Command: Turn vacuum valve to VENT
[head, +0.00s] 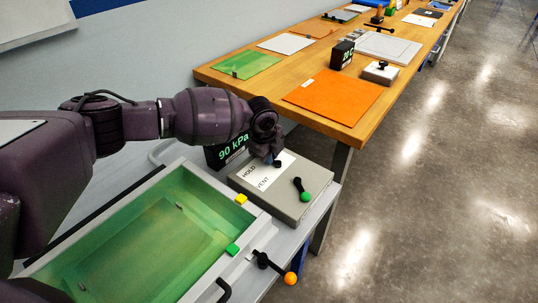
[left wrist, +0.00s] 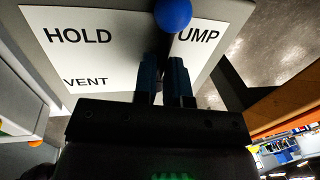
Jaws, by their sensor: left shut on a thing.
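The vacuum valve's label plate shows in the head view (head: 265,172) with HOLD and VENT readable. In the left wrist view the label plate (left wrist: 95,50) shows HOLD at left, VENT below it and UMP, partly covered, at right. A blue ball knob (left wrist: 172,14) sits at the plate's upper edge, between HOLD and UMP. My left gripper is over the plate in the head view (head: 274,161). In the left wrist view its fingers (left wrist: 165,75) are shut on the dark valve lever just below the blue knob. The lever's pivot is hidden. My right gripper is not in view.
The plate is on a grey box (head: 303,211) with a green-knobbed lever (head: 302,189). A 90 kPa display (head: 228,150) stands behind. A green resin bath (head: 215,215) is at left, an orange-knobbed lever (head: 273,267) in front. A wooden table (head: 345,128) lies beyond.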

